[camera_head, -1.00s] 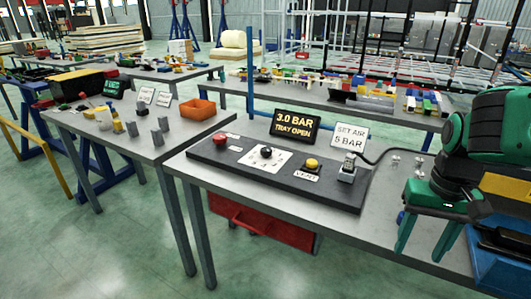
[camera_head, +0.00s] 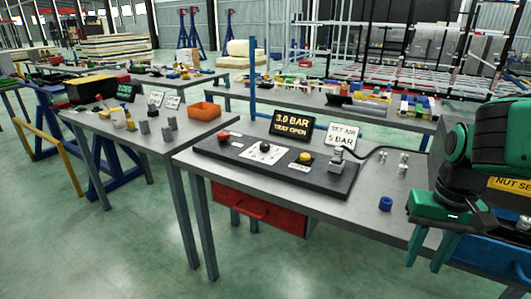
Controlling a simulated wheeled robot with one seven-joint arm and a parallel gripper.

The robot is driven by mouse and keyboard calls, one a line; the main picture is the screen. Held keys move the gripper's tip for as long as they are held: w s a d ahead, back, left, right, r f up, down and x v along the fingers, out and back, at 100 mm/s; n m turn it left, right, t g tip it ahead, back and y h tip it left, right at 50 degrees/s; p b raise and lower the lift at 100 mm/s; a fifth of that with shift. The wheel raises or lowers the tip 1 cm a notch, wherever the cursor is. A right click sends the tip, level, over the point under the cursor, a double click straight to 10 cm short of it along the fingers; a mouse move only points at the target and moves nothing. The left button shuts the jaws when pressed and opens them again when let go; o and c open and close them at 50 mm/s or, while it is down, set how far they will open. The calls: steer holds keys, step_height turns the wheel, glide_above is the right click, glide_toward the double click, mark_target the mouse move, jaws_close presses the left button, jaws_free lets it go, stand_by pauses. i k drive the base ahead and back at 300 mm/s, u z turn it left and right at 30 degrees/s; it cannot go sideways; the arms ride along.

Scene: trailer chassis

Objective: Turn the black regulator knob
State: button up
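The black regulator knob (camera_head: 265,147) sits on a white dial plate (camera_head: 262,154) on the dark control panel (camera_head: 325,183). A red button (camera_head: 224,135) is to its left and a yellow button (camera_head: 305,157) to its right. A display (camera_head: 292,127) behind the panel reads 3.0 BAR, TRAY OPEN. A white sign (camera_head: 342,136) reads SET AIR 5 BAR. My green gripper (camera_head: 428,252) hangs at the right, in front of the bench and well apart from the knob. Its two fingers are spread, with nothing between them.
A metal fitting (camera_head: 337,160) with a black hose stands on the panel's right end. A blue ring-like part (camera_head: 385,203) and small metal fittings (camera_head: 403,164) lie on the bench. A blue bin (camera_head: 490,254) is beside my gripper. A second bench with an orange tray (camera_head: 204,111) stands left.

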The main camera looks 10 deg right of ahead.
mark_target(264, 147)
steer(key=u, duration=0.65)
steer(key=i, duration=1.15)
steer(key=z, duration=0.35)
